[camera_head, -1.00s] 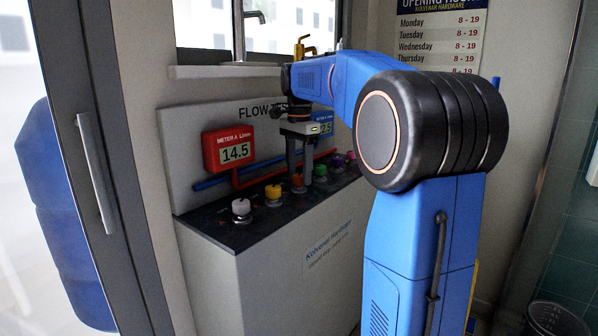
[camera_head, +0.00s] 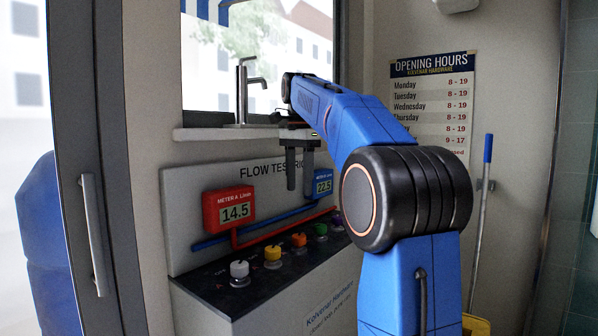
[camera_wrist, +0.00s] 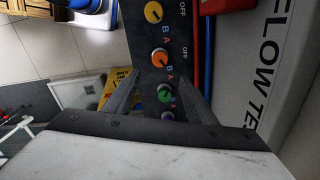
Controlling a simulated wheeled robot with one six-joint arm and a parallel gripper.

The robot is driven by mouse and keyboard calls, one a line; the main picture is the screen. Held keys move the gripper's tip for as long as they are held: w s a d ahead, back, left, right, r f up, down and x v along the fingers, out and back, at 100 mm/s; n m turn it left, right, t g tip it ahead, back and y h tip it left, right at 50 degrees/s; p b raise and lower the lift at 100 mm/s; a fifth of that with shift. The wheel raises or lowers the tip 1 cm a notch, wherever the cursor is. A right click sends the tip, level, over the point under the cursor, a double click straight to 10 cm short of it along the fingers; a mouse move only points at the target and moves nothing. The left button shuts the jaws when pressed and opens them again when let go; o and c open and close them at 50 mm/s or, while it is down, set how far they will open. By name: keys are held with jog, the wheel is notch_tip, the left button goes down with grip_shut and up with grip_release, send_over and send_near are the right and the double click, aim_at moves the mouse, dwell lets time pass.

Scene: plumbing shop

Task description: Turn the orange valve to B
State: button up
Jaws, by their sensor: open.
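The orange valve (camera_head: 299,240) is a round knob in the row on the dark top of the flow test rig, between the yellow and green knobs. In the wrist view the orange valve (camera_wrist: 160,57) shows with OFF, A and B printed around it; I cannot tell for sure which mark its pointer faces. My gripper (camera_head: 299,182) is open and empty, fingers pointing down, clearly above the knob row and apart from it. In the wrist view its fingers (camera_wrist: 162,72) stand either side of the orange and green knobs' line of sight.
A white knob (camera_head: 239,269), yellow knob (camera_head: 272,253) and green knob (camera_head: 321,229) stand close by. Red meter A (camera_head: 229,208) reads 14.5 and blue meter B (camera_head: 322,185) reads 22.5 on the back panel. A window sill with a tap (camera_head: 243,90) is above the rig.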

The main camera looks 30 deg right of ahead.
jog(key=shift+r, duration=1.65)
jog(key=shift+s, duration=0.1)
